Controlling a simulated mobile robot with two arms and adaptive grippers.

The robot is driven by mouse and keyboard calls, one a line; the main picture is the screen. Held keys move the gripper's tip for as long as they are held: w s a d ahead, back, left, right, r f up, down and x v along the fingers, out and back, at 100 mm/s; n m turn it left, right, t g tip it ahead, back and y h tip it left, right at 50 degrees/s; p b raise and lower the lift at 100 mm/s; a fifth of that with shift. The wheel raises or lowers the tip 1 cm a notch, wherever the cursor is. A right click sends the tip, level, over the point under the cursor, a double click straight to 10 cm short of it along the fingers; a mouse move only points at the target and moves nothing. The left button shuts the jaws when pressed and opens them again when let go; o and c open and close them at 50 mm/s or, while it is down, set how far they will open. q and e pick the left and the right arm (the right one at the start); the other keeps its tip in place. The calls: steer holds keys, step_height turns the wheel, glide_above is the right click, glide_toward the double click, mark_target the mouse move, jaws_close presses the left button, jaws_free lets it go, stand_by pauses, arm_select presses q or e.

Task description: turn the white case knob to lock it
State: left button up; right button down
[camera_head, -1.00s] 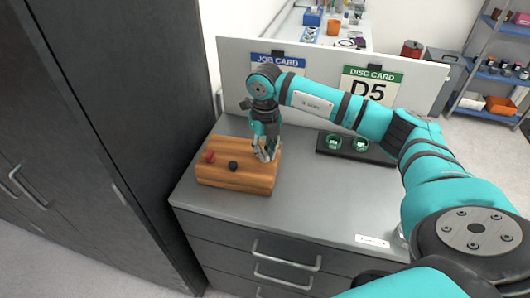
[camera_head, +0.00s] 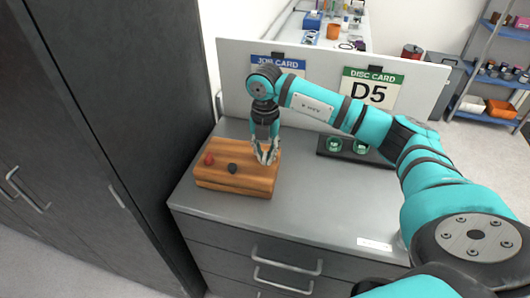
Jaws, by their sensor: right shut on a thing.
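A wooden case (camera_head: 225,183) sits on the left part of the grey cabinet top. On its top are a red knob (camera_head: 209,160) at the left and a dark knob (camera_head: 233,168) in the middle. My right gripper (camera_head: 266,160) points down at the right end of the case, its fingers closed around the white knob, which they mostly hide. How far the knob is turned cannot be made out. My left gripper is not in view.
A black tray (camera_head: 350,157) with green-rimmed discs lies on the counter (camera_head: 325,200) to the right. A low panel behind carries a blue job card and a green "D5" disc card (camera_head: 371,88). A tall dark cabinet (camera_head: 115,110) stands close on the left.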

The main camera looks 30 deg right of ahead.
mark_target(265, 155)
steer(key=shift+r, duration=0.1)
stand_by(0.3)
steer(key=c, duration=1.4)
jaws_free()
step_height(265, 155, up, 12)
